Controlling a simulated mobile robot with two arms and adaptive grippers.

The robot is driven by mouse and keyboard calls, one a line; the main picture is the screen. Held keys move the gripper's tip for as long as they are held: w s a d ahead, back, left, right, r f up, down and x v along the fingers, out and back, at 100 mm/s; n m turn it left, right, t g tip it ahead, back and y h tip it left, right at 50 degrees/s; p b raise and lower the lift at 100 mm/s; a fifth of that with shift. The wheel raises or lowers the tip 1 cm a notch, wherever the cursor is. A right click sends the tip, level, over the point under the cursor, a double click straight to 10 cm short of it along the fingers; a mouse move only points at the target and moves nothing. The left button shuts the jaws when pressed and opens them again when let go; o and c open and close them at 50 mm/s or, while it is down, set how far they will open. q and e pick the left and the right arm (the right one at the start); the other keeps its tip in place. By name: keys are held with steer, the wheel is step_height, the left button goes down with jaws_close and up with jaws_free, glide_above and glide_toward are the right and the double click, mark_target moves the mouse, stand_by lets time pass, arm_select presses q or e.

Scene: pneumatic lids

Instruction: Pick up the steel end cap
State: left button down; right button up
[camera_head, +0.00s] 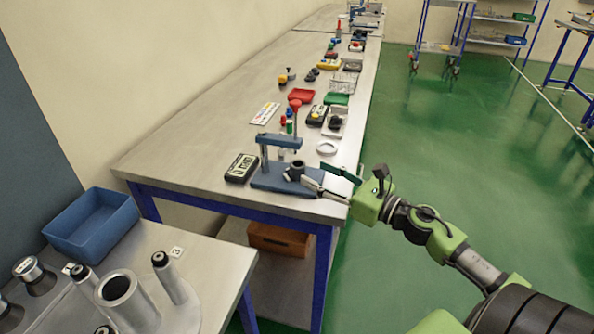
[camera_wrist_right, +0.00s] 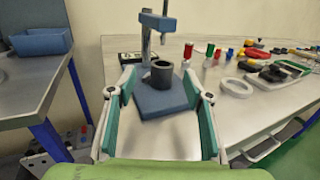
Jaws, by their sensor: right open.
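A dark grey open-topped metal cup (camera_head: 296,166) stands upright on the blue base (camera_head: 268,181) of a small press; it also shows in the right wrist view (camera_wrist_right: 161,75). I cannot tell for sure whether this is the steel end cap. A silver capped part (camera_head: 32,272) stands at the lower left of the head view, on the near table. My right gripper (camera_head: 318,178) is open beside the press base, at the table's front edge. In the wrist view its fingers (camera_wrist_right: 158,96) are spread wide, with the cup beyond them and nothing held. My left gripper is not in view.
The press column (camera_head: 265,160) and arm rise behind the cup. A digital meter (camera_head: 241,168) lies to the left and a white ring (camera_head: 327,148) to the right. A blue bin (camera_head: 92,225) and a large steel fixture (camera_head: 125,300) are on the near table.

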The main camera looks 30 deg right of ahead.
mark_target(304, 167)
steer(key=shift+w+a, duration=0.2)
steer(key=shift+w, duration=0.5)
steer(key=shift+w+a, duration=0.1)
steer(key=shift+w, duration=0.5)
steer(key=shift+w+a, duration=0.1)
steer(key=shift+w, duration=0.2)
steer(key=x, duration=0.3)
steer(key=shift+w+f, duration=0.15)
steer(key=shift+w, duration=0.35)
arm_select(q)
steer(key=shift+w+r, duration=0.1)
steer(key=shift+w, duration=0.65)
arm_select(e)
steer(key=shift+w, duration=0.15)
jaws_close()
